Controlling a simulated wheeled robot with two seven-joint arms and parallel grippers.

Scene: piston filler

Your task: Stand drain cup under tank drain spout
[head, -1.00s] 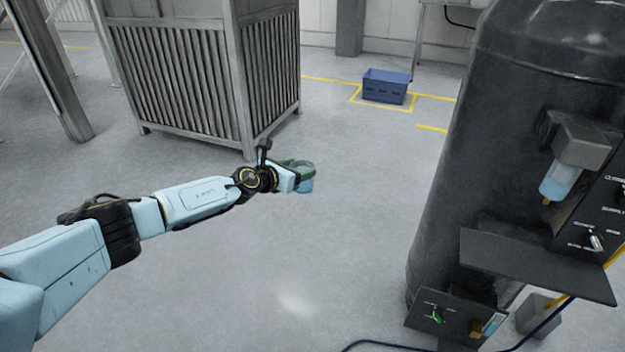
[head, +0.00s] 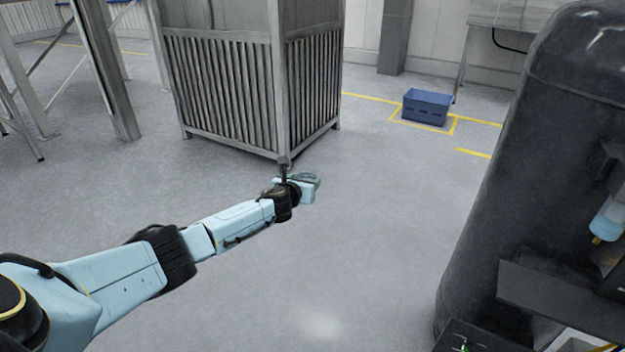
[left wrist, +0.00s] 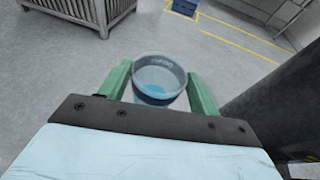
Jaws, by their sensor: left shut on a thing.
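The drain cup (left wrist: 160,77) is a clear, bluish round cup with an open top, seen in the left wrist view between the two green fingers of my left gripper (left wrist: 160,90). My left gripper is shut on it and holds it out over the floor. In the head view my left gripper (head: 312,182) is at the end of the outstretched arm, and the cup is mostly hidden behind it. The tank (head: 500,180) is the dark cylinder at the right. I cannot pick out the drain spout.
A dark shelf plate (head: 555,300) juts from the tank's front. A slatted grey cabinet (head: 225,90) stands behind my left gripper. A blue crate (head: 427,107) sits in a yellow-marked floor square. The floor between cabinet and tank is clear.

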